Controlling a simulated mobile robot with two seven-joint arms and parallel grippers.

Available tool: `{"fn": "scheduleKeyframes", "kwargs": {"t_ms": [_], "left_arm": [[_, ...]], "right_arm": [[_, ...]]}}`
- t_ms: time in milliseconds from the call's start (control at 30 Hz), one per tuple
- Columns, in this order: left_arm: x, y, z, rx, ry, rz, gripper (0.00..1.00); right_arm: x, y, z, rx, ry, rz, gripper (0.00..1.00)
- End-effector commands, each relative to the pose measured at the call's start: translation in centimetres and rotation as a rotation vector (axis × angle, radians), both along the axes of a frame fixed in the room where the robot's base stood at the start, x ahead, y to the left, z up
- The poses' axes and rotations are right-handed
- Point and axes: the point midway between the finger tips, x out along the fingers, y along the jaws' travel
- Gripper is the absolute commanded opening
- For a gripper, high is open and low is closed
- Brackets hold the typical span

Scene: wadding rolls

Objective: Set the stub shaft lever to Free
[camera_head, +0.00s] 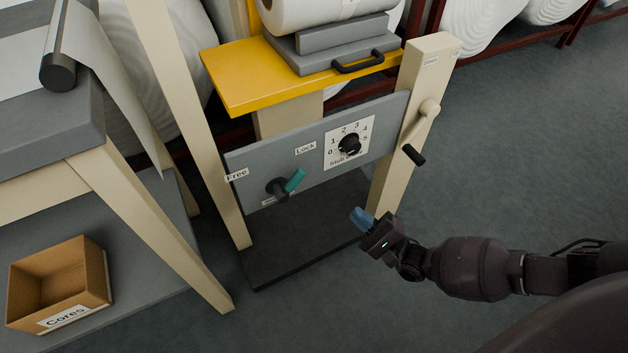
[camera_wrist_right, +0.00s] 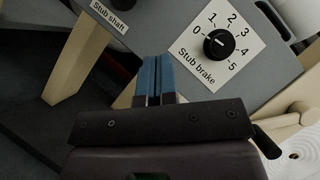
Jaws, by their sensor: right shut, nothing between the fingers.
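The stub shaft lever (camera_head: 292,182) has a teal handle on a dark hub, on the grey panel (camera_head: 240,160). Its handle tilts up and right, toward the Lock label (camera_head: 306,148). The Free label (camera_head: 237,175) is at the panel's left end. My right gripper (camera_head: 359,217) is shut and empty, in front of the panel, below and right of the lever. In the right wrist view its blue fingers (camera_wrist_right: 155,80) are together, pointing at the panel between the Stub shaft label (camera_wrist_right: 113,14) and the brake dial. The lever's teal handle does not show there. My left gripper is not in view.
The stub brake knob (camera_head: 349,145) sits on a numbered dial right of the lever; it also shows in the right wrist view (camera_wrist_right: 219,44). A crank handle (camera_head: 414,155) sticks out from the right post. A yellow shelf (camera_head: 240,85) overhangs the panel. Open floor lies to the right.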

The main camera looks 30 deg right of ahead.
Motion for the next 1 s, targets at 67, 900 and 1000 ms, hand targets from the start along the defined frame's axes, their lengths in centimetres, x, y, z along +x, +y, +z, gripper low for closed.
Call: {"fn": "scheduleKeyframes", "kwargs": {"t_ms": [67,900,1000], "left_arm": [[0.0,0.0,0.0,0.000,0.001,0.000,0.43],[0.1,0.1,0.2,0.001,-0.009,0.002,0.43],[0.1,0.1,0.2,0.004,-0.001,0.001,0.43]], "right_arm": [[0.2,0.1,0.1,0.001,-0.001,-0.001,0.00],[8.6,6.5,5.3,0.001,-0.002,0.000,0.00],[8.7,7.1,5.8,0.000,-0.001,-0.001,0.00]]}}
